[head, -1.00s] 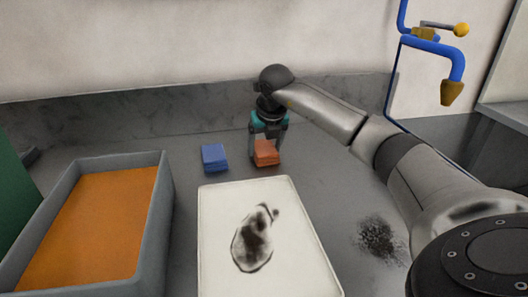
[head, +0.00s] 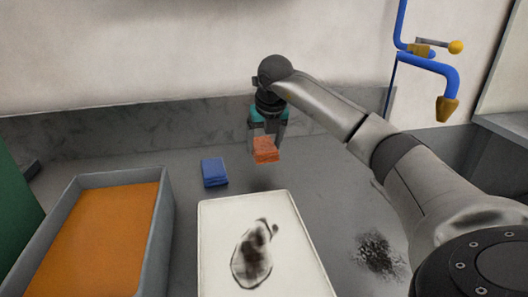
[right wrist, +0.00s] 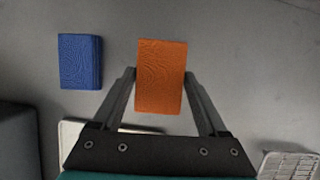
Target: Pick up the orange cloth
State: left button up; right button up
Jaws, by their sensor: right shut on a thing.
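The orange cloth (head: 265,150) is a small folded block held in the air above the grey counter, with a faint shadow below it. My right gripper (head: 267,140) is shut on it, one finger on each side. In the right wrist view the cloth (right wrist: 161,76) sits between the two fingertips (right wrist: 160,88) and reaches out past them. My left gripper is not in view.
A folded blue cloth (head: 215,172) lies on the counter to the left. A white tray (head: 208,215) with a dark-stained shape stands in front. A grey bin (head: 160,215) with orange contents is at left. A blue tap (head: 457,70) stands at upper right.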

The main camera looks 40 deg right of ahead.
aim_at(264, 145)
notch_tip(264, 145, up, 8)
jog(key=shift+r+p, duration=0.1)
jog(key=shift+p, duration=1.15)
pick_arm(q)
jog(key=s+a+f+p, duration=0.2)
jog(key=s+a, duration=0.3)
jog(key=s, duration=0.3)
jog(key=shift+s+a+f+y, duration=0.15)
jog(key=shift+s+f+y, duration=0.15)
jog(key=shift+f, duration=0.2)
pick_arm(e)
notch_tip(264, 145, up, 7)
